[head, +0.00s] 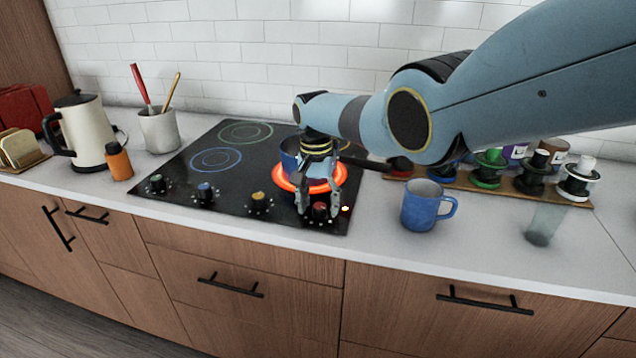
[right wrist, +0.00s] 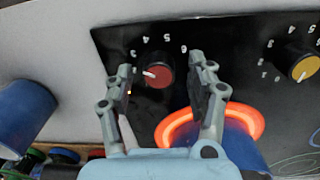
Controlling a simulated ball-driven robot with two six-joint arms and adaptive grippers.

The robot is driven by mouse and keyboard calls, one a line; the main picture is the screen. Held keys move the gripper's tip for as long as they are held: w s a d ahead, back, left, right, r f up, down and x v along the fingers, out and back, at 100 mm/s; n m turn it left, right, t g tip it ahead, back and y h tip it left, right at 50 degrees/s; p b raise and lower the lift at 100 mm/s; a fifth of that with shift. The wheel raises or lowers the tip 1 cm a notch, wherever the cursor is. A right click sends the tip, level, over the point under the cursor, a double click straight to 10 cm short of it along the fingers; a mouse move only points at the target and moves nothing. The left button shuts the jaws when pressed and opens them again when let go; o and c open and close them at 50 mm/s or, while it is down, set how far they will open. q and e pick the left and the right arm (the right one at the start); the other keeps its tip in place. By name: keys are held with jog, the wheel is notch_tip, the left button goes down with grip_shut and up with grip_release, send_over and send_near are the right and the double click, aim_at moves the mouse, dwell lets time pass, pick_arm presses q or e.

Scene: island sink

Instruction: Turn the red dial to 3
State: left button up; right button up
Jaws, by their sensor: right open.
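The red dial (head: 320,210) is the rightmost knob on the front of the black cooktop (head: 190,180). In the right wrist view the red dial (right wrist: 159,74) shows a white pointer aimed left, a little below the digit 3. Digits 4, 5 and 6 curve above it; lower marks on the left are hidden by a finger. My right gripper (head: 319,205) points down over the dial. Its fingers (right wrist: 161,85) are open, one on each side of the dial, with gaps between. My left gripper is out of view.
A blue pot (head: 289,160) stands by the glowing orange burner (head: 283,182) just behind the dial. The yellow dial (head: 258,202) is to the left. A blue mug (head: 421,207) and a glass (head: 545,222) stand right of the cooktop.

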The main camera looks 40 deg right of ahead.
aim_at(317, 205)
notch_tip(317, 205, up, 12)
jog(key=shift+w+a+f, duration=0.15)
jog(key=shift+w+f, duration=0.05)
jog(key=shift+f, duration=0.05)
dwell(0.5)
